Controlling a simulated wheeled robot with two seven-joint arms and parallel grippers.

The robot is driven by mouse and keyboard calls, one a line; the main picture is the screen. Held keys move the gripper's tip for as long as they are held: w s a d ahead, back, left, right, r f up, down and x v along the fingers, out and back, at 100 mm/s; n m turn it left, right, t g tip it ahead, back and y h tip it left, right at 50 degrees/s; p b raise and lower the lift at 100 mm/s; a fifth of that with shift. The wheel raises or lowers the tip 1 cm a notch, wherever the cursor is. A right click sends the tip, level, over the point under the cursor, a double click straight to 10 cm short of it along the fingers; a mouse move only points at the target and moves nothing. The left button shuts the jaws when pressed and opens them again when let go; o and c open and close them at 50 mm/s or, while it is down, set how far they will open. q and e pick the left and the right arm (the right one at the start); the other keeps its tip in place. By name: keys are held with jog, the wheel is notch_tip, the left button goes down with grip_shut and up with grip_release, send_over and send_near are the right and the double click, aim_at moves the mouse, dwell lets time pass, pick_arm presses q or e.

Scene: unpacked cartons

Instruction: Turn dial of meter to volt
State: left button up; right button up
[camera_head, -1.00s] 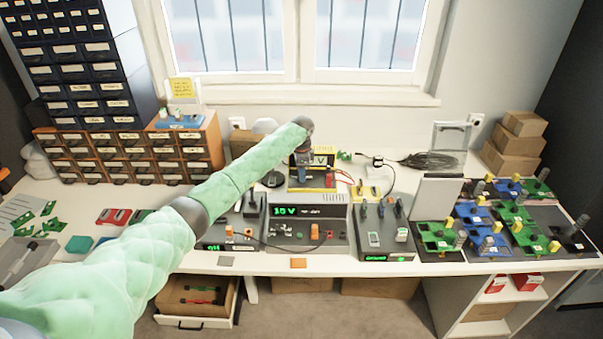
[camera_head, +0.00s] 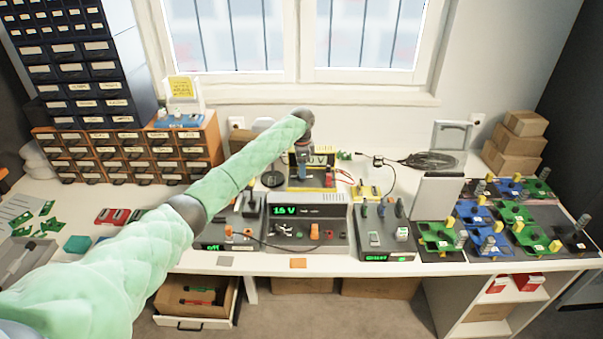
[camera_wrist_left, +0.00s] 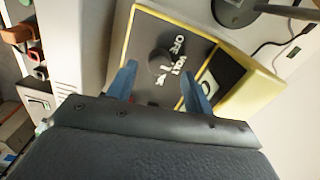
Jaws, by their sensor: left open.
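The meter has a yellow case and dark face. In the left wrist view, its dark round dial (camera_wrist_left: 160,61) sits among white labels that seem to read OFF and VOLT. The dial's exact setting is too blurred to tell. My left gripper (camera_wrist_left: 158,70) is open, with one blue finger on each side of the dial; contact is unclear. In the head view, the yellow meter (camera_head: 325,185) stands behind the grey bench unit, and my left gripper (camera_head: 302,162) points down at it, partly hiding it. My right gripper is not in view.
A grey bench unit (camera_head: 335,212) with a lit green display stands in front of the meter. A black stand (camera_head: 272,178) is close on the left. Cables (camera_head: 375,170) run on the right. Drawer cabinets (camera_head: 130,150) and circuit boards (camera_head: 500,225) fill the bench sides.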

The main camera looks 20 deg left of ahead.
pick_arm(q)
jog(key=shift+r+b, duration=0.75)
jog(key=shift+r, duration=1.9)
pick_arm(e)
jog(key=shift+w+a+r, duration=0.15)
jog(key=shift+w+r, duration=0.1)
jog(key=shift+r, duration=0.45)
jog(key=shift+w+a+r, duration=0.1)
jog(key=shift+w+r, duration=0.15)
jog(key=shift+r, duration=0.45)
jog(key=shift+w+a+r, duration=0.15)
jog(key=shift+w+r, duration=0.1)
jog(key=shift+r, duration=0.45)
